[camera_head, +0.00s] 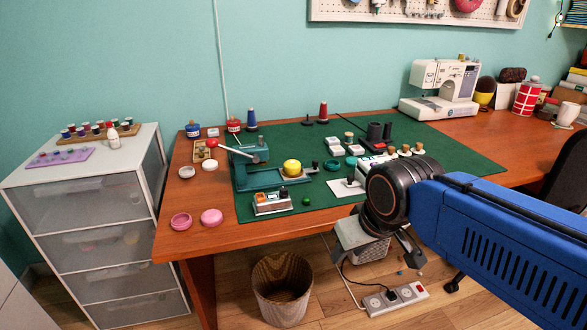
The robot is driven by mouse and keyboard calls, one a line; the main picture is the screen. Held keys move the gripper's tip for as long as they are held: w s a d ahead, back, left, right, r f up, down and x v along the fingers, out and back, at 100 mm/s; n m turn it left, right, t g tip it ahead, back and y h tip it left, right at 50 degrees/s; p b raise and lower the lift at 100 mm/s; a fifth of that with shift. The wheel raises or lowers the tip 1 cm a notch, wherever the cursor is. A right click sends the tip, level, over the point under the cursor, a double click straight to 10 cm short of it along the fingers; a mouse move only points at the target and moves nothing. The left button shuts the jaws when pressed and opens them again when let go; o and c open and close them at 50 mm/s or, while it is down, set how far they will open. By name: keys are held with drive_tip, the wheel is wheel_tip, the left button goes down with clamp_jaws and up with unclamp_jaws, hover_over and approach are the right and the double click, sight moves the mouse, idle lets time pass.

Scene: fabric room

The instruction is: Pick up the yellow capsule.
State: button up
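The yellow capsule (292,167), a rounded yellow piece, sits on the teal press-like device (243,176) on the green mat, near the middle of the picture. Its upper part shows clearly; its underside is hidden. My blue arm comes in from the right, and its dark wrist covers part of the mat to the right of the capsule. My gripper (382,254) points down in front of the table's front edge, to the right of and lower in the picture than the capsule. Its fingers look spread apart, with nothing visible between them.
A small device with coloured buttons (272,203) and a small green ball (306,201) lie in front of the capsule. A waste basket (283,290) and power strip (394,298) are on the floor.

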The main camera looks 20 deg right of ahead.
drive_tip(key=o, duration=0.7)
drive_tip(key=shift+w+r, duration=0.1)
drive_tip(key=shift+c, duration=0.2)
drive_tip(key=shift+o, duration=0.4)
drive_tip(key=w+r+n+g, duration=0.2)
drive_tip(key=w+r+n, duration=0.5)
drive_tip(key=w+r, duration=0.8)
drive_tip(key=shift+w+a+r+g, duration=0.2)
drive_tip(key=shift+w+r+g, duration=0.15)
drive_tip(key=shift+w, duration=0.4)
wheel_tip(320, 180, up, 7)
drive_tip(key=n+g, duration=0.2)
drive_tip(key=n, duration=0.5)
hover_over(292, 162)
drive_tip(key=f, duration=1.2)
drive_tip(key=shift+a, duration=0.3)
drive_tip(key=shift+d+f, duration=0.2)
drive_tip(key=shift+f, duration=1.15)
drive_tip(key=shift+d+f, duration=0.15)
drive_tip(key=shift+f, duration=1.2)
